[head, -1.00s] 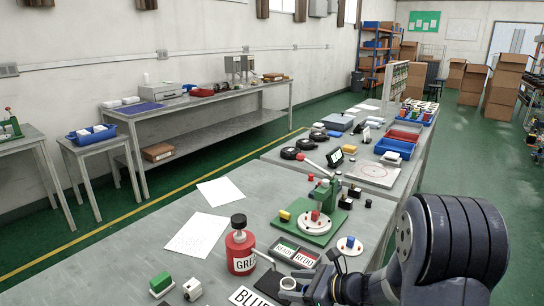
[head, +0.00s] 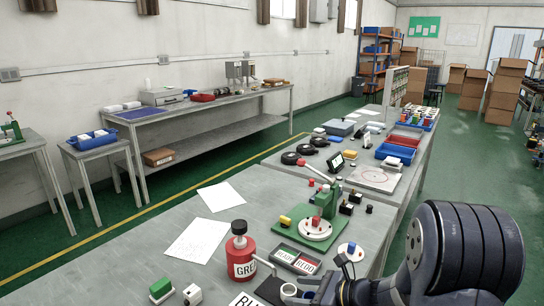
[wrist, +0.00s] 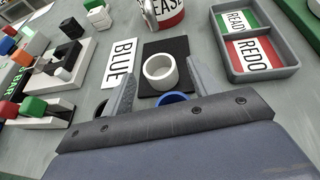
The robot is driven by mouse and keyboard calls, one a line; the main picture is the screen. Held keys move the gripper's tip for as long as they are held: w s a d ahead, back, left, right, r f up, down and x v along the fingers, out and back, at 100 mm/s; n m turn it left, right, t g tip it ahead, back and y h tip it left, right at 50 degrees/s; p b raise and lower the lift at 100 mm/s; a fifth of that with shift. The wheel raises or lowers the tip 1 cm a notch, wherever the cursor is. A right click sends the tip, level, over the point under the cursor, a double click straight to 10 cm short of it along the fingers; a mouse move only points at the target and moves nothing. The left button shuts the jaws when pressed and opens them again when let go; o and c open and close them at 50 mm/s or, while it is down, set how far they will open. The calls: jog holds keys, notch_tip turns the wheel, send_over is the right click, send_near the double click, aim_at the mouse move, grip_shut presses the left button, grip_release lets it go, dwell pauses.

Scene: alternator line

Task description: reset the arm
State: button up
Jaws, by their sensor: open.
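My gripper (wrist: 160,72) is open in the wrist view, its two grey fingers spread apart over the near bench. A white ring (wrist: 149,78) lies beyond and between the fingertips on a black pad (wrist: 178,48); I see nothing held. A blue curved rim (wrist: 172,98) shows just above the dark gripper body, mostly hidden. In the head view my gripper (head: 312,292) is low at the bench's front, partly cut off by the frame, with my dark arm to its right.
A red grease bottle (head: 241,258), a READY/REDO tray (head: 297,259) and a green press fixture (head: 300,236) stand close around my gripper. A BLUE label (wrist: 122,62) lies beside the pad. Paper sheets (head: 198,238) lie to the left. The green aisle floor at right is open.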

jog(key=v, duration=1)
jog(key=shift+r, duration=0.1)
jog(key=x, duration=1.2)
jog(key=shift+s, duration=0.15)
jog(key=shift+a, duration=0.15)
notch_tip(320, 180, up, 10)
jog(key=w+d+f+m+t+h+b, duration=0.15)
jog(key=w+d+m+t+h, duration=0.3)
jog(key=d, duration=0.55)
jog(key=shift+g+y, duration=0.25)
jog(key=shift+y, duration=0.2)
notch_tip(320, 180, down, 10)
jog(key=shift+s+a+f+b, duration=0.1)
jog(key=shift+s+f+b, duration=0.1)
jog(key=shift+b, duration=0.2)
jog(key=v, duration=0.4)
jog(key=shift+d+r, duration=0.2)
jog(key=shift+r, duration=0.2)
jog(key=shift+s+d+r, duration=0.25)
jog(key=shift+s+d, duration=0.2)
jog(key=shift+s, duration=0.05)
